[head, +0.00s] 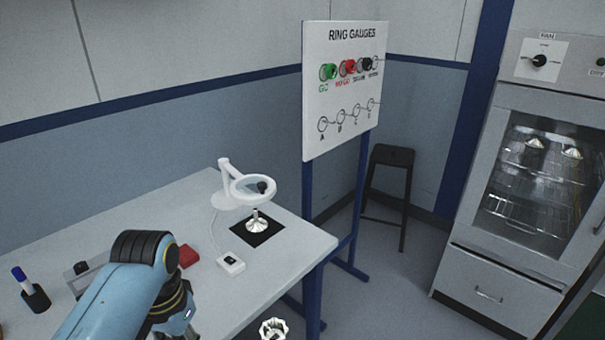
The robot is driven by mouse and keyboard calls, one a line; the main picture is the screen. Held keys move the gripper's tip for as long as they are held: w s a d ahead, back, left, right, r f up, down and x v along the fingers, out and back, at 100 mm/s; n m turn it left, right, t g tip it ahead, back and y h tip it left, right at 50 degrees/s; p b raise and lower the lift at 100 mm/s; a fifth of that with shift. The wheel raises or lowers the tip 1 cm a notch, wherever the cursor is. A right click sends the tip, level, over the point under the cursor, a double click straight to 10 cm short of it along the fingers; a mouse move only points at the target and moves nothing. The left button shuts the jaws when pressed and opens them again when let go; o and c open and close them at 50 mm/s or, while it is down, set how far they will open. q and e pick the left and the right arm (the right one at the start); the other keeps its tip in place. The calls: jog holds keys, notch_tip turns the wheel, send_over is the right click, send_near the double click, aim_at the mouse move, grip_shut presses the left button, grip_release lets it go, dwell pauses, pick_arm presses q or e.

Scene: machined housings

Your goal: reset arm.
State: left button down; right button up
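A blue arm of mine with black joint rings reaches in from the lower left over the white table (205,200). My other gripper is also out of view. A silver machined housing (257,221) stands upright on a black mat (268,236) under a white ring magnifier (238,188). Another silver scalloped part (273,328) shows at the bottom edge, just right of the table's edge; what supports it is hidden.
A white box (231,264), red block (188,256) and pen holder (37,298) are on the table. Beyond stand a ring gauge board (340,140), a dark stool (392,157) and a glass-door oven (515,235) with silver parts inside. Open floor lies between table and oven.

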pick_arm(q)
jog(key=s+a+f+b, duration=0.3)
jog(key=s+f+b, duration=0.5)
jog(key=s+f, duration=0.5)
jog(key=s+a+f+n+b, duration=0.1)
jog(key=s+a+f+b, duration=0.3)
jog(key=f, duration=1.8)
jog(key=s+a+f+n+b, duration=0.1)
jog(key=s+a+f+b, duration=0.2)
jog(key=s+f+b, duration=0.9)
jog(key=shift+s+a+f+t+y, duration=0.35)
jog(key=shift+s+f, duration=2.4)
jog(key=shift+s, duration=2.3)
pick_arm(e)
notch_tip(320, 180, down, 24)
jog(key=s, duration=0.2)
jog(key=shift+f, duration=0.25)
